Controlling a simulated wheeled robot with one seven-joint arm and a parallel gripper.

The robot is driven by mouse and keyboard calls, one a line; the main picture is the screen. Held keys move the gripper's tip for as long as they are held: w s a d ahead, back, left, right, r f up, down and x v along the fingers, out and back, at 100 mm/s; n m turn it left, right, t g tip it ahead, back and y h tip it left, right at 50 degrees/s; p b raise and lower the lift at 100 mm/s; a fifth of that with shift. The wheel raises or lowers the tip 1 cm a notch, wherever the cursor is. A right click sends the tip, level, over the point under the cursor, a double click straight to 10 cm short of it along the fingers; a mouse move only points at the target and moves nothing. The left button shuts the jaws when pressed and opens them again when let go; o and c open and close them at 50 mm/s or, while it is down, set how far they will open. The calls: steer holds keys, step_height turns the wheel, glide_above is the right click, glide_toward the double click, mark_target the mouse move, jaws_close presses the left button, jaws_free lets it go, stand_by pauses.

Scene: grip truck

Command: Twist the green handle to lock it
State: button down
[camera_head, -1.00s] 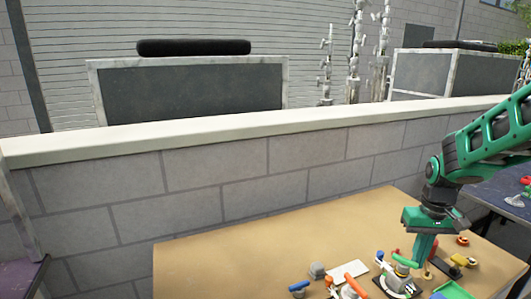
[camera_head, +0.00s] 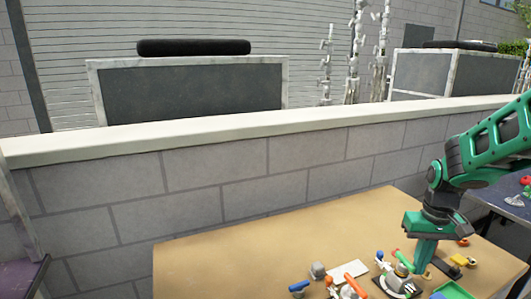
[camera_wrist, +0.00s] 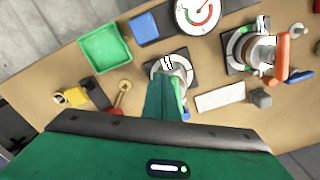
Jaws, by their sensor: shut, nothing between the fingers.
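The green handle (camera_head: 404,261) sits on top of a small white and metal valve fixture (camera_head: 392,283) with a dark square base on the table. The handle lies slanted, its lower right end close to my gripper. My gripper (camera_head: 421,268) is shut and empty, pointing down just right of the handle; I cannot tell whether they touch. In the wrist view my gripper (camera_wrist: 167,66) covers much of the fixture (camera_wrist: 186,68), and the handle is mostly hidden behind the fingers.
An orange-handled fixture (camera_wrist: 262,52) stands close by. A green tray (camera_wrist: 105,45), a dial gauge (camera_wrist: 199,14), a white block (camera_wrist: 220,97) and small yellow, red and grey parts crowd around. The table's back left (camera_head: 240,255) is clear, with a brick wall behind.

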steer(key=shift+s+a, duration=0.2)
steer(key=shift+s, duration=0.05)
steer(key=shift+w+d+r, duration=0.1)
steer(key=shift+w+d, duration=0.1)
stand_by(0.4)
step_height(320, 180, up, 8)
stand_by(0.9)
steer(key=s+d+f+m, duration=0.1)
steer(key=s+m, duration=0.3)
steer(key=s, duration=1.8)
steer(key=shift+s+f+m, duration=0.35)
steer(key=shift+m, duration=0.05)
steer(key=shift+w, duration=0.15)
